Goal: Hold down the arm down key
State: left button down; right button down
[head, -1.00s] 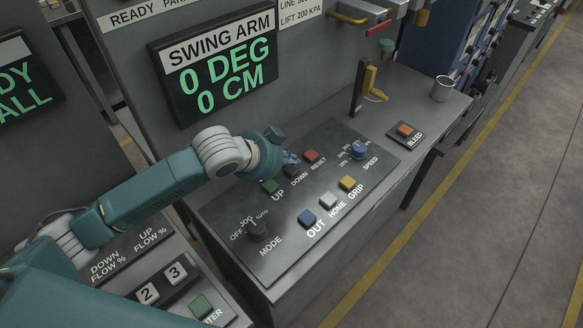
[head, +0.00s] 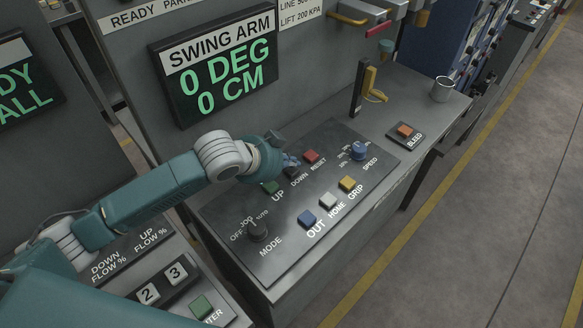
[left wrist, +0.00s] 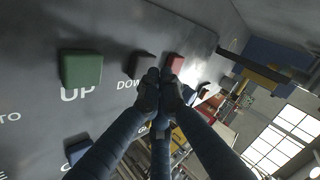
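The swing arm panel (head: 330,225) has a black DOWN key (head: 291,172) between the green UP key (head: 270,187) and the red RESET key (head: 311,156). My left gripper (head: 293,159) is over the DOWN key and partly covers it in the head view. In the left wrist view its fingertips (left wrist: 160,82) are together, with nothing seen between them. They appear beside the DOWN key (left wrist: 141,65), overlapping its edge in the picture. I cannot tell whether they touch it. The display (head: 215,75) reads 0 DEG and 0 CM. My right gripper is not in view.
The blue OUT key (head: 307,217), white HOME key (head: 328,201) and yellow GRIP key (head: 347,184) sit at the front. A MODE knob (head: 257,231) and a blue SPEED knob (head: 359,150) flank the keys.

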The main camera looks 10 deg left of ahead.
pick_arm(q)
jog(key=shift+f, duration=0.2)
dwell(0.5)
jog(key=shift+f, duration=0.35)
dwell(1.1)
dwell(1.6)
dwell(2.1)
jog(key=shift+r, duration=0.1)
dwell(0.6)
jog(key=shift+r+p, duration=0.85)
jog(key=shift+p, duration=0.25)
